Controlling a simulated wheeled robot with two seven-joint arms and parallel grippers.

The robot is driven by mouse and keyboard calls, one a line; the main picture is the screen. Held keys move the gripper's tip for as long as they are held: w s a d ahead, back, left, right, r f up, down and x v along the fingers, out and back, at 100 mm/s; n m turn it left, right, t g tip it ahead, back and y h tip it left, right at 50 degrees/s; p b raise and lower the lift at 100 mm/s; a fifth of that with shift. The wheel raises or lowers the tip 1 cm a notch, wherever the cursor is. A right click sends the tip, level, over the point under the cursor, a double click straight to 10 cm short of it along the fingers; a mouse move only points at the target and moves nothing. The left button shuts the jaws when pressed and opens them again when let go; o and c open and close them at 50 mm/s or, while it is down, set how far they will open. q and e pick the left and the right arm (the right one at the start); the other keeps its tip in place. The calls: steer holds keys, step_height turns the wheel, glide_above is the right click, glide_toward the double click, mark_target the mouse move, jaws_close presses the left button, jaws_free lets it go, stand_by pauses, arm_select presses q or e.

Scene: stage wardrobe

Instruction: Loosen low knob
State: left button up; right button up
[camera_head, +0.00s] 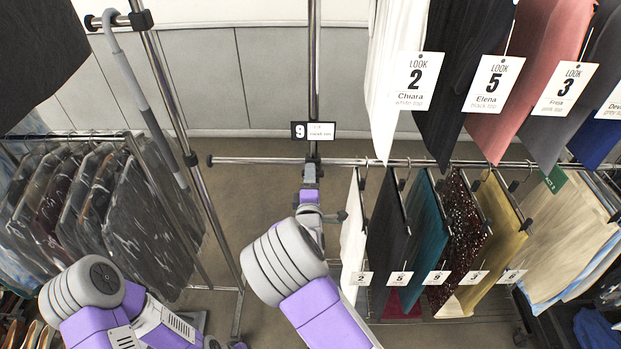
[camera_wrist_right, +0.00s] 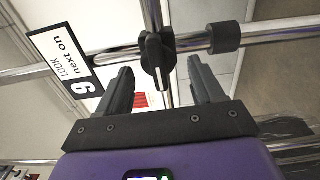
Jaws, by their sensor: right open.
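The low knob (camera_wrist_right: 157,52) is black and sits where a horizontal chrome rail meets the upright post, in the right wrist view. My right gripper (camera_wrist_right: 161,68) is open, with one finger on each side of the knob's line and a visible gap to both. I cannot tell whether the fingertips reach its depth. In the head view my right gripper (camera_head: 311,172) is at the post just below the rail, and it hides the knob there.
A sign marked 9 (camera_head: 313,130) is on the post just above my right gripper. Tagged garments (camera_head: 424,235) hang from the low rail to the right, with tops (camera_head: 470,70) above. Dark garments (camera_head: 110,205) and a grey hooked pole (camera_head: 137,90) are at left.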

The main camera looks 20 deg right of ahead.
steer(key=v, duration=0.6)
steer(key=shift+s, duration=0.35)
steer(key=s+d+f+m+g+y+b, duration=0.15)
steer(key=s+f+m+g, duration=0.45)
steer(key=f, duration=0.8)
steer(key=s+d+f+m+g+y, duration=0.1)
steer(key=s+f+m+g+y, duration=0.15)
steer(key=s+f+g, duration=0.75)
steer(key=s+a+f+m+y, duration=0.2)
steer(key=s+a+f+m, duration=0.2)
steer(key=s, duration=0.2)
steer(key=s+a+f+m+y+b, duration=0.1)
steer(key=s+a+f+m+y, duration=0.2)
steer(key=s, duration=0.4)
steer(key=shift+a+f+m+g, duration=0.45)
steer(key=shift+a+m, duration=0.15)
steer(key=shift+m, duration=0.45)
